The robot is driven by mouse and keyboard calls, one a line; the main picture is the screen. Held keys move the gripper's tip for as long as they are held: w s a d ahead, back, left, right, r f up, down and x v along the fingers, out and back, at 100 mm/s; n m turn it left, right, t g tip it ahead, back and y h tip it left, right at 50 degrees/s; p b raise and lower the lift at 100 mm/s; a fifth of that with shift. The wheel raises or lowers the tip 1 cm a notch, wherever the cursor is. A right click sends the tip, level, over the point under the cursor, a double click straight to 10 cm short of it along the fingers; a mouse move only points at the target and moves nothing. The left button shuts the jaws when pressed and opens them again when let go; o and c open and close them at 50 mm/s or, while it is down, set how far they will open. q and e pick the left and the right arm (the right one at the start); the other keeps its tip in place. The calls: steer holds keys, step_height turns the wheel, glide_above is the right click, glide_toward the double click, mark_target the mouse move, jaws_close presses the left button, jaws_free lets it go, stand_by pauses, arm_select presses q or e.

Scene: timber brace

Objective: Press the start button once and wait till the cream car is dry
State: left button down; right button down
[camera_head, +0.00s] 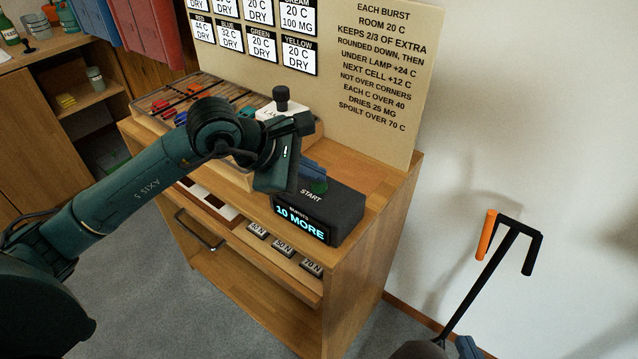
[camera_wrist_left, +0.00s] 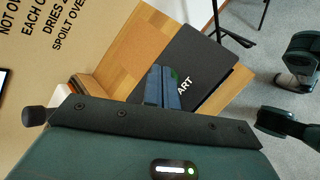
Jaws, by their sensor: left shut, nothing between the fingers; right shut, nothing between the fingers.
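The black start box (camera_head: 345,212) stands on the cabinet top; its display reads "10 MORE". Its green start button (camera_head: 319,186) is partly covered by my left gripper (camera_head: 316,181), whose blue fingers are shut and empty. In the left wrist view the fingertips (camera_wrist_left: 160,100) are over or beside the green button (camera_wrist_left: 175,76); I cannot tell whether they touch. The cream placard (camera_head: 298,17) reads 20 C, 100 MG. I cannot make out the cream car; my arm hides part of the rack (camera_head: 150,103). My right gripper (camera_head: 468,347) shows only in part at the bottom edge, shut.
A pale lamp unit with a black knob (camera_head: 281,94) stands by the rack. The rules board (camera_head: 375,80) rises behind. Weights (camera_head: 284,248) lie in the open drawer below. A black stand with an orange handle (camera_head: 487,235) is at the right. Floor left of the cabinet is clear.

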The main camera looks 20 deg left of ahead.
mark_target(313, 186)
arm_select(q)
steer(key=shift+f+b, duration=0.45)
steer(key=shift+b, duration=0.1)
stand_by(0.4)
steer(key=shift+r, duration=0.1)
steer(key=shift+r+p, duration=0.45)
steer(key=shift+r, duration=0.3)
steer(key=shift+r+p, duration=1.45)
steer(key=shift+r, duration=1.1)
